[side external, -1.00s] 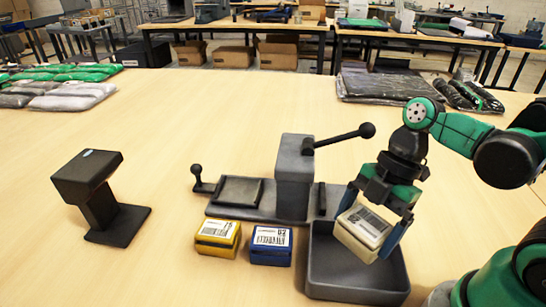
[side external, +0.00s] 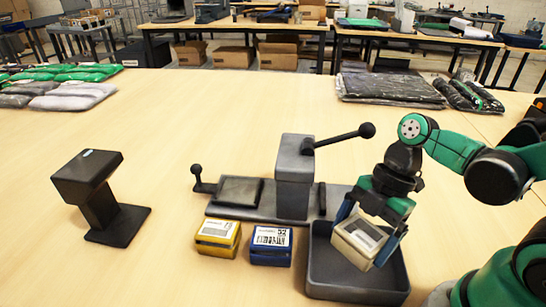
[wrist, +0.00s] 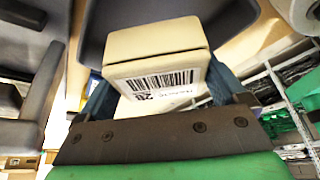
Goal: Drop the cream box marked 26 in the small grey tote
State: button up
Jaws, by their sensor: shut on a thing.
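The cream box (side external: 358,240) is held between the fingers of my gripper (side external: 370,236), tilted, over the small grey tote (side external: 356,292). My gripper is shut on it. In the wrist view the cream box (wrist: 158,65) shows a white label with a barcode and a number that looks like 26, upside down. The grey tote's edge (wrist: 92,30) shows behind the box there. The tote is a shallow open tray; the part of its floor behind the box is hidden. I cannot tell whether the box touches the tote floor.
A yellow box (side external: 217,238) and a blue box (side external: 271,246) stand left of the tote. A grey press with a ball-ended lever (side external: 294,175) stands behind them. A black scanner stand (side external: 100,195) is at the left. The table's front left is clear.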

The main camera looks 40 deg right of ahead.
dwell(0.3)
jog(key=o, duration=1.1)
jog(key=shift+r, duration=0.1)
jog(key=shift+v, duration=2.7)
jog(key=shift+x, duration=2.85)
jog(key=shift+r, duration=1.2)
